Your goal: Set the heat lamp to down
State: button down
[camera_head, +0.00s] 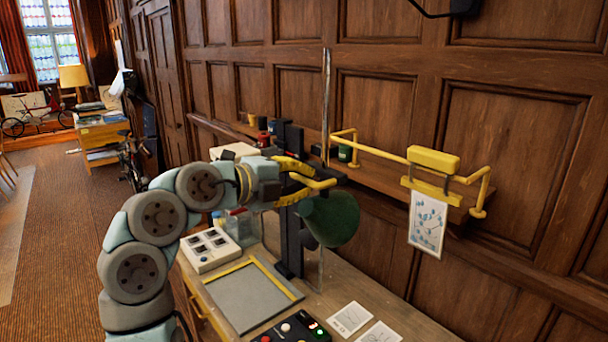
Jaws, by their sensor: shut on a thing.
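The heat lamp has a dark green bell-shaped shade (336,218) and hangs beside a dark upright post (290,245) at the back of the bench. The shade is tilted, its wide face toward the lower right. My gripper (320,177), with yellow fingers, reaches in from the left at the top of the lamp, just above the shade. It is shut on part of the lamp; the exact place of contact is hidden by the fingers.
Below the lamp are a grey board with a yellow edge (245,296), a white box with dark squares (209,249) and a black button panel (292,330). A yellow rail (376,147) with a hanging sheet (428,224) runs along the wall shelf at right. Two paper cards lie at front right.

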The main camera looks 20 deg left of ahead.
jog(key=shift+f, duration=0.4)
jog(key=c, duration=1.1)
grip_release()
jog(key=shift+f, duration=0.1)
jog(key=v, duration=1.2)
jog(key=shift+s, duration=0.1)
